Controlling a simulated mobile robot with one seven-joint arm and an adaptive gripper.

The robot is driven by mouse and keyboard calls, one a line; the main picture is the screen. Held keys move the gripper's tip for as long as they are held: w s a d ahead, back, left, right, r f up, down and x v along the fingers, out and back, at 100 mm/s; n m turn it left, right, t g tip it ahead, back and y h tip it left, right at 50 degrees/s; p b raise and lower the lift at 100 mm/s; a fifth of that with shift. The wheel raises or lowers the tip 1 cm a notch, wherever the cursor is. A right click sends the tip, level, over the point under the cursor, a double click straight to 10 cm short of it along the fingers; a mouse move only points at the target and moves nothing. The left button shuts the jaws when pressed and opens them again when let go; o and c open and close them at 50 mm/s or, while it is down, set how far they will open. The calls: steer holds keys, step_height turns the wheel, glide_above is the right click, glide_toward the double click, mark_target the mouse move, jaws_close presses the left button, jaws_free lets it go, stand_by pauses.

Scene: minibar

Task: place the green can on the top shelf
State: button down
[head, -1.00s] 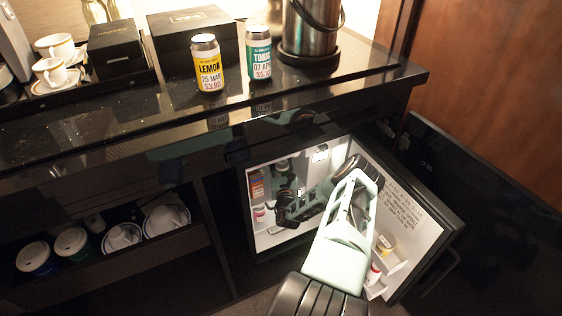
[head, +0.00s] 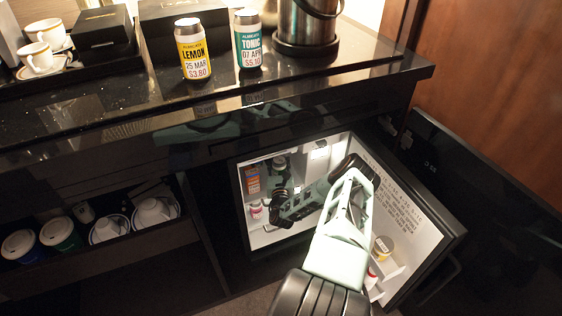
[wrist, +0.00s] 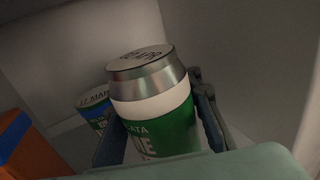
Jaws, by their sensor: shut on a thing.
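The green can (wrist: 155,112) fills the middle of the wrist view, with a silver top, a white band and a green label. It is slightly tilted in that picture. My gripper (wrist: 160,125) is shut on it, one finger on each side. In the head view my gripper (head: 277,200) reaches into the open mini fridge (head: 240,210). The top shelf cannot be clearly made out in either view.
An orange box (wrist: 25,145) and a blue-and-green container (wrist: 93,102) stand left of the held can. The fridge door (head: 420,225) is open to the right, with small items on its racks. A lemon can (head: 193,50) and a tonic can (head: 248,40) stand on the counter.

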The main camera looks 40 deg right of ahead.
mark_target(279, 174)
stand_by(0.3)
steer(key=shift+f, duration=0.2)
steer(key=c, duration=1.4)
jaws_free()
steer(key=shift+r, duration=0.15)
steer(key=shift+s+a+r, duration=0.1)
steer(key=p+v, duration=0.4)
steer(key=v, duration=0.7)
steer(key=shift+s+a, duration=0.2)
steer(key=shift+s, duration=0.15)
steer(key=shift+r+p, duration=0.1)
steer(key=shift+p, duration=0.2)
